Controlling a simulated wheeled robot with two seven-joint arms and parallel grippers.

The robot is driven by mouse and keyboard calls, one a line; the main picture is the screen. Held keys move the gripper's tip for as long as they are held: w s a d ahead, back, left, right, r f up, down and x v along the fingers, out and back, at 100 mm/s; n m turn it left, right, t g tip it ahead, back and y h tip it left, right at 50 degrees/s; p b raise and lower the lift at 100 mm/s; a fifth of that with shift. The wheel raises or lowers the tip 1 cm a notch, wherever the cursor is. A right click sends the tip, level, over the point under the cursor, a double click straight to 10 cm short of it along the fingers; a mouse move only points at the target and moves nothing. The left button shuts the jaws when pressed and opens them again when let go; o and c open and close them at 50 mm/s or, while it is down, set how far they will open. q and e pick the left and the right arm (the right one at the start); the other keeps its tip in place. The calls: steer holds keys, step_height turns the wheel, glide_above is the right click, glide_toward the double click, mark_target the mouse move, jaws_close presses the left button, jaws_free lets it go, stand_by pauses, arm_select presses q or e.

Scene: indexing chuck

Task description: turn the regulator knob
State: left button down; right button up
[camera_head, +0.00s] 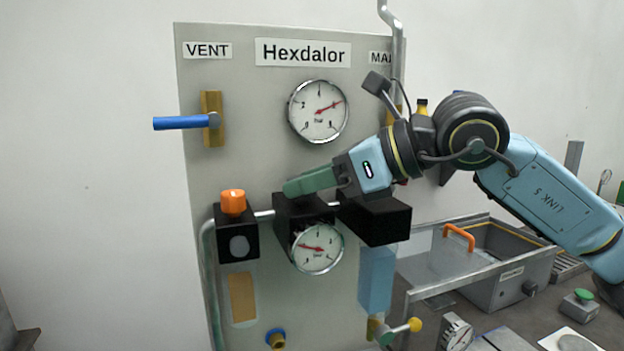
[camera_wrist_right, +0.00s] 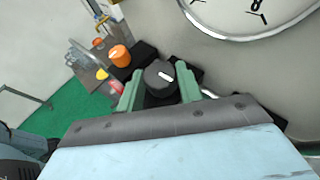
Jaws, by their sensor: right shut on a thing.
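The regulator knob (camera_wrist_right: 160,75) is black with a white pointer mark; it shows in the right wrist view between the green fingers. In the head view the knob is hidden behind the fingers, above the black regulator body (camera_head: 301,212). My right gripper (camera_head: 298,187) reaches in from the right over that body. It is shut on the knob, one finger on each side, as the right wrist view (camera_wrist_right: 159,84) shows. The small gauge (camera_head: 317,249) on the regulator's front has a red needle pointing left. My left gripper is not in view.
An orange knob (camera_head: 233,202) on a black block stands left of the regulator. A large gauge (camera_head: 318,111) is above, and a blue lever (camera_head: 182,122) sticks out left of the panel (camera_head: 250,90). Another black block (camera_head: 376,220) is close on the right. A grey bin (camera_head: 510,285) stands right.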

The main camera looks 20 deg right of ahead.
steer(key=shift+w+n+g+y+p, duration=0.2)
steer(key=shift+n+g+y+p, duration=0.15)
steer(key=shift+n+g+y, duration=0.9)
steer(key=shift+d+n, duration=0.1)
steer(key=shift+n, duration=0.15)
steer(key=o, duration=1)
steer(key=v, duration=0.4)
steer(key=b+v, duration=0.1)
steer(key=v, duration=0.8)
steer(key=shift+d+r, duration=0.1)
steer(key=shift+r, duration=0.25)
